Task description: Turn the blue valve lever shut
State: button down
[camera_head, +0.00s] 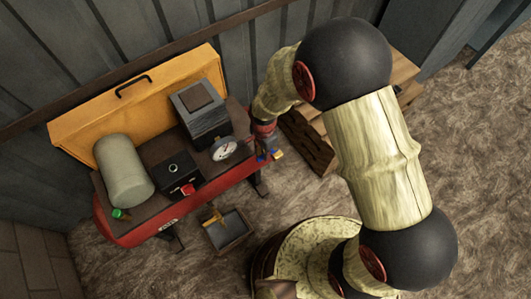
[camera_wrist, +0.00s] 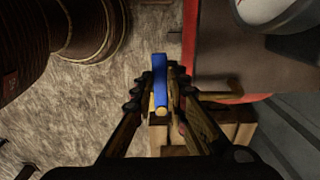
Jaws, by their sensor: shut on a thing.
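The blue valve lever (camera_wrist: 160,78) stands upright in the middle of the wrist view, with a round brass end (camera_wrist: 161,112) at its lower end. My gripper (camera_wrist: 158,88) has one finger on each side of the lever and is shut on it. In the head view my gripper (camera_head: 265,143) points down at the right end of the red machine (camera_head: 138,233). A little of the blue lever (camera_head: 262,157) and a yellow piece (camera_head: 278,154) show there below the fingers. The valve body is mostly hidden.
On the machine stand a pressure gauge (camera_head: 224,148), a black box with a red switch (camera_head: 180,176), a grey block (camera_head: 200,112) and a grey tank (camera_head: 124,170). Wooden crates (camera_head: 310,140) stand right of the lever. A tray (camera_head: 228,232) lies on the floor in front.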

jog(key=shift+w+a, duration=0.1)
jog(key=shift+w, duration=0.05)
dwell(0.4)
jog(key=c, duration=1.8)
grip_release()
jog(key=shift+o, duration=0.2)
notch_tip(320, 180, up, 12)
